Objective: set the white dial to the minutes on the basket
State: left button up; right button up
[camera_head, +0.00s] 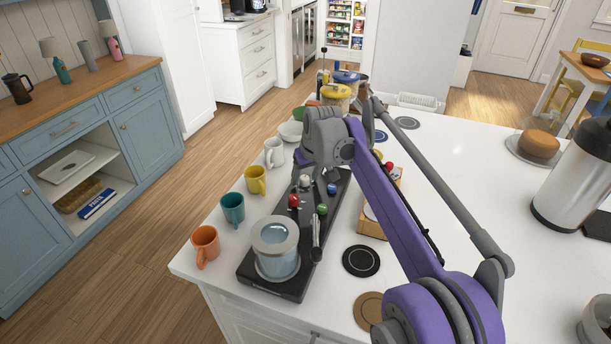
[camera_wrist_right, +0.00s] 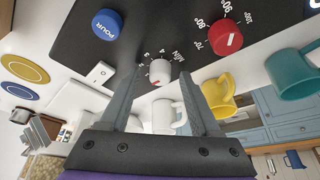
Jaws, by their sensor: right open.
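The white dial (camera_wrist_right: 160,72) is a small round knob on a black panel, marked MIN with small numbers around it. It also shows in the head view (camera_head: 305,181), beneath my right arm. My right gripper (camera_wrist_right: 160,78) is open, with one finger on each side of the white dial; I cannot tell whether they touch it. A woven basket (camera_head: 78,194) sits on the low cabinet shelf at the left; I see no readable minutes on it and cannot tell if it is the task's basket. My left gripper is not in view.
The red dial (camera_wrist_right: 228,38), numbered in tens, and the blue POUR button (camera_wrist_right: 107,24) are near my fingers. A glass vessel (camera_head: 276,250) stands on the machine's near end. Orange (camera_head: 205,244), teal (camera_head: 232,209) and yellow mugs (camera_head: 255,180) line the counter's left edge.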

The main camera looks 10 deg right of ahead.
jog(key=shift+c, duration=0.2)
grip_shut()
